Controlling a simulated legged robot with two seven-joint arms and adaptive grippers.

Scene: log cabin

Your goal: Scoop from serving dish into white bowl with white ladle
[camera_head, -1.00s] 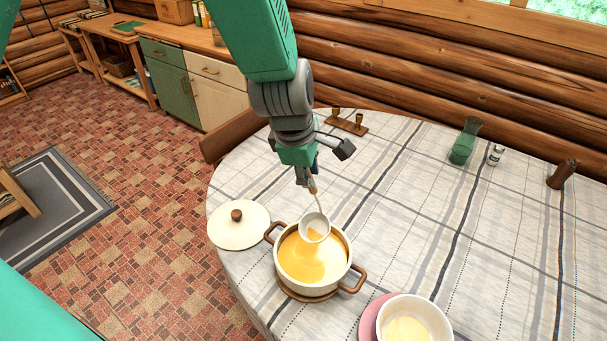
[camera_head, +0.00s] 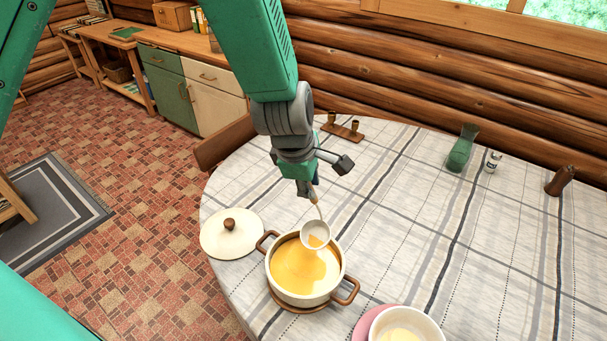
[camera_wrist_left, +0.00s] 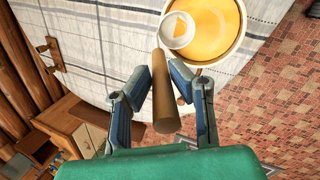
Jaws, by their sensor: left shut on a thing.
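My left gripper (camera_head: 311,192) is shut on the wooden handle of the white ladle (camera_head: 315,234). The ladle's cup is over the far right part of the serving dish, with some orange-yellow soup in it. The serving dish (camera_head: 284,294) is a cream pot with brown handles, holding orange soup. In the left wrist view the ladle handle (camera_wrist_left: 166,100) lies between the fingers, and the cup (camera_wrist_left: 177,30) shows against the soup. The white bowl (camera_head: 432,322) is at the bottom right with pale yellow soup inside, partly cut off by the frame. My right gripper is not in view.
A cream lid (camera_head: 232,244) with a wooden knob lies left of the dish. A pink plate (camera_head: 362,325) is under the bowl. A wooden candle holder (camera_head: 342,130), green vase (camera_head: 461,150), small shaker (camera_head: 493,162) and brown mill (camera_head: 560,181) stand farther back. The table's middle is clear.

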